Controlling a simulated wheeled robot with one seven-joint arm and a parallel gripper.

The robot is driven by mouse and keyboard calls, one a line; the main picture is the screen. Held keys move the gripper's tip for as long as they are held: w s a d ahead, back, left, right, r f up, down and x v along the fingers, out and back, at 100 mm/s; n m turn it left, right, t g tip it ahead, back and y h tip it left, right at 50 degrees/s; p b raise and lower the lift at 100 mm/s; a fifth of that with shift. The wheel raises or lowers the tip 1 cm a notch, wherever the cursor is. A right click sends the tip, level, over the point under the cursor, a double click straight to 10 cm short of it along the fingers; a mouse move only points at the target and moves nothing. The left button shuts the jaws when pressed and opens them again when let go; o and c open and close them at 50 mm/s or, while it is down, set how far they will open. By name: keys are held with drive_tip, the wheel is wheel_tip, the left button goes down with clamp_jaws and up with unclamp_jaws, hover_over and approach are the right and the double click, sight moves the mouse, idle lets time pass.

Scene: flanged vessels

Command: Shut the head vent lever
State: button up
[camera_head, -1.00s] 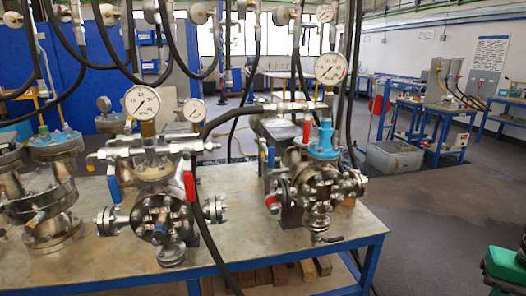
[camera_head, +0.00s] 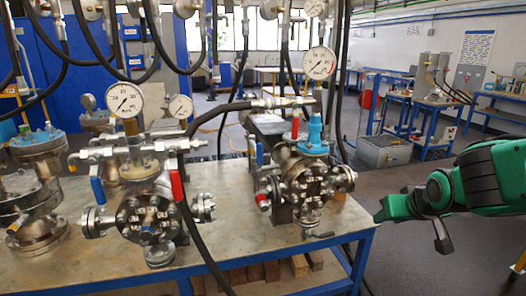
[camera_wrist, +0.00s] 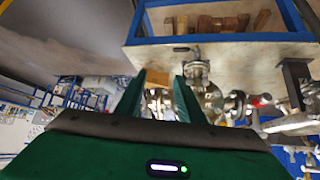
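The right vessel (camera_head: 305,185) has a blue top fitting, a pressure gauge (camera_head: 318,63), a red lever (camera_head: 295,128) standing upright and a blue lever (camera_head: 260,154). The left vessel (camera_head: 147,215) has a gauge (camera_head: 124,100), a blue lever (camera_head: 97,190) and a red lever (camera_head: 176,186), both hanging down. I cannot tell which is the head vent lever. My gripper (camera_head: 405,207) is right of the bench, apart from the vessels. In the wrist view its fingers (camera_wrist: 159,76) are apart and empty, pointing toward a vessel.
Black hoses (camera_head: 198,240) hang in front of and between the vessels. Another steel vessel (camera_head: 37,195) stands at the far left. The bench (camera_head: 275,250) has a blue frame with wood blocks (camera_head: 255,272) beneath. Open floor lies right of the bench.

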drive_tip(key=w+a+r+n+t+y, duration=0.2)
drive_tip(key=w+a, duration=0.2)
drive_tip(key=a, duration=0.3)
drive_tip(key=w+a+r+n+t+y, duration=0.1)
drive_tip(key=w+a+r+t+y, duration=0.15)
drive_tip(key=w+a, duration=0.4)
drive_tip(key=n+t+y, duration=0.3)
drive_tip(key=y, duration=0.1)
approach(262, 150)
drive_tip(key=x, duration=1.1)
drive_tip(key=shift+a, duration=0.1)
clamp_jaws()
